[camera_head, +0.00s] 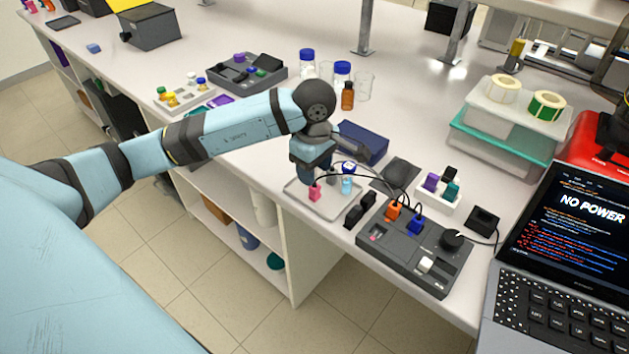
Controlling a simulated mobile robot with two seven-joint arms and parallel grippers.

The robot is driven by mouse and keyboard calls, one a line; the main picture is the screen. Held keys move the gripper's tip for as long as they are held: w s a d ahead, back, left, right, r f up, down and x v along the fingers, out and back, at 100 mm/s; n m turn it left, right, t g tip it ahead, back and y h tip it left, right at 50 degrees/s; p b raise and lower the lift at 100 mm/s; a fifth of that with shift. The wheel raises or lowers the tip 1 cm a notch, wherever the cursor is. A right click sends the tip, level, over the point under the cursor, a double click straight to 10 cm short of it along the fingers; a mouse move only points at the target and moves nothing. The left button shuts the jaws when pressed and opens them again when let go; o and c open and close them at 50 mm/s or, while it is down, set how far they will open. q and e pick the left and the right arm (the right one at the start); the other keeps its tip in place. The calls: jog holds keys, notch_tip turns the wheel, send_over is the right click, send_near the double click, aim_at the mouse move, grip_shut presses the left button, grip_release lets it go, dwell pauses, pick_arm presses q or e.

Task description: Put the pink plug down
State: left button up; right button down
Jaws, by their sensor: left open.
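The pink plug (315,192) is a small upright pink piece at the left part of a shallow pale tray (324,211), near the bench's front edge. My left gripper (314,181) points down directly above the plug and is open. Its fingers are small and dark here, so I cannot tell whether they still touch the plug. A thin dark cable arches from near the gripper towards the grey control box (415,258). My right gripper is not in view.
A light-blue vial with a dark-blue cap (347,180) stands right of the plug. A laptop (560,265) reads "NO POWER".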

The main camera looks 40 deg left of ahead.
pick_arm(q)
notch_tip(320, 180, up, 7)
dwell(0.3)
jog(key=shift+r, duration=0.1)
dwell(0.4)
